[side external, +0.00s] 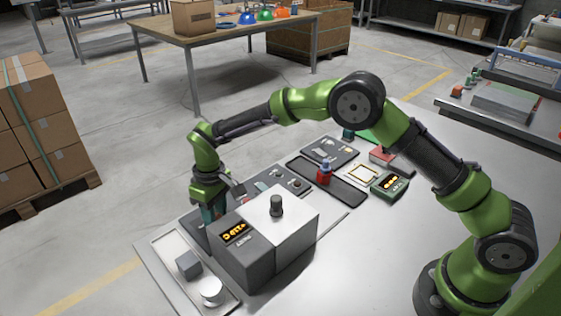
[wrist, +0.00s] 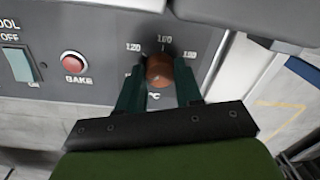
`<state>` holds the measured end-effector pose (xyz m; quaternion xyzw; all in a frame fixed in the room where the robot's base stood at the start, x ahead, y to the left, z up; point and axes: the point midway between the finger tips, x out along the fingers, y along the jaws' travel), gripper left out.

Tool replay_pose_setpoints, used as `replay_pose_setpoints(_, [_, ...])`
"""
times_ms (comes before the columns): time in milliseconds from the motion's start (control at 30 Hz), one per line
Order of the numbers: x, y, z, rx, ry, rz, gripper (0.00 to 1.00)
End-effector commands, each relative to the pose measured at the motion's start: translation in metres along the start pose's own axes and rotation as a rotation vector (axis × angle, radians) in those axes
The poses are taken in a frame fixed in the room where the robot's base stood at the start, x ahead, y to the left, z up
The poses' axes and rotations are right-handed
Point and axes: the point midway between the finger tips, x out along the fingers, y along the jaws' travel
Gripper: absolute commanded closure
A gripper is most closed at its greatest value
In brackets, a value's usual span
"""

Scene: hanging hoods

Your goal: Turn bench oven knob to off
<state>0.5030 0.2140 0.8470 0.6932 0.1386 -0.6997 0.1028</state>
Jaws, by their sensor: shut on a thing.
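The bench oven (side external: 290,240) is a grey box near the front left of the work table, with a lit orange display and a dark cylinder on top. In the wrist view its dark panel (wrist: 100,30) carries a copper-coloured knob (wrist: 160,70) with 120, 160 and a partly hidden number around it. My gripper (wrist: 161,84) is shut on the knob, one finger on each side. In the side view my gripper (side external: 208,215) is down at the far left side of the oven; the knob is hidden there. The knob's pointer is not clear.
A red BAKE button (wrist: 75,63) and a pale rocker switch (wrist: 19,62) marked COOL and OFF sit left of the knob. A tray (side external: 175,243) with a small block and a white cylinder lies beside the oven. Trays with small parts lie behind it.

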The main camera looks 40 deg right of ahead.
Motion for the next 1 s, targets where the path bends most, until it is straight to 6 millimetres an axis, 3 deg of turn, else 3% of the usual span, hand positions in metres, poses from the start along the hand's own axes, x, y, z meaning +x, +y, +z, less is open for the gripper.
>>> replay_pose_setpoints(33, [-0.001,0.0,0.0,0.0,0.0,0.0,0.64])
replay_pose_setpoints(200, [-0.001,0.0,0.0,0.0,0.0,0.0,0.4])
replay_pose_setpoints(567, [-0.006,0.0,0.0,0.001,0.002,0.0,0.4])
replay_pose_setpoints(767, [-0.04,0.0,-0.001,0.0,0.005,0.0,0.4])
replay_pose_setpoints(1000, [-0.1,0.0,-0.001,0.001,0.006,0.0,0.4])
